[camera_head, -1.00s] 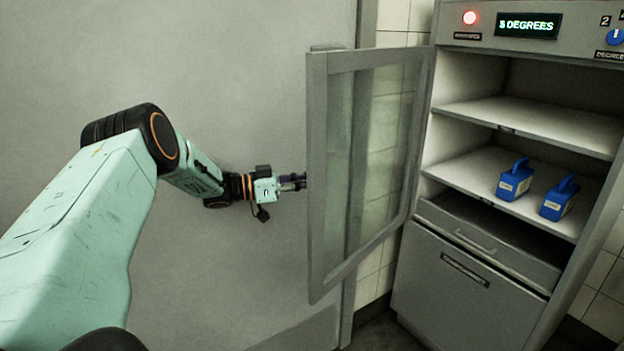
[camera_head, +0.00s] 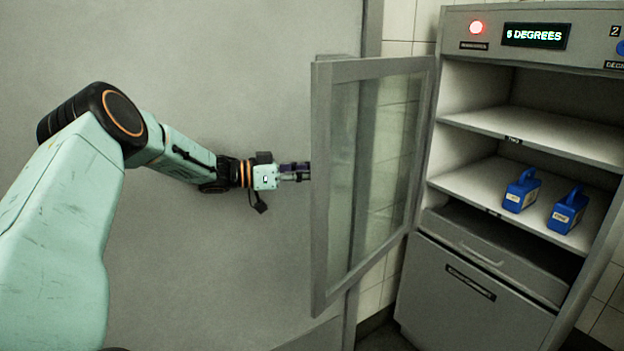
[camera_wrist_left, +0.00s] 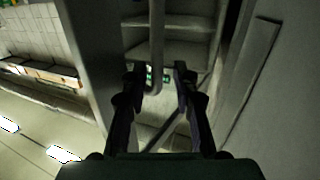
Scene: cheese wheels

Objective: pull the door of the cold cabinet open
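The cold cabinet (camera_head: 478,267) stands at the right in the head view. Its glass door (camera_head: 325,190) is swung wide open to the left, with the shelves exposed. My left gripper (camera_head: 296,171) is at the outer edge of the door, its fingertips partly hidden by the frame. In the left wrist view my left gripper (camera_wrist_left: 161,72) has its two fingers apart, with a grey handle bar (camera_wrist_left: 157,40) between them and a visible gap beside it. The handle is hidden in the head view. My right gripper is in neither view.
Two blue containers (camera_head: 521,191) (camera_head: 567,211) stand on the cabinet's middle shelf (camera_head: 470,180). A slightly open drawer (camera_head: 480,250) sits below. A lit red lamp (camera_head: 476,27) and a display reading 6 degrees are above. A large grey wall panel (camera_head: 230,80) lies behind my arm.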

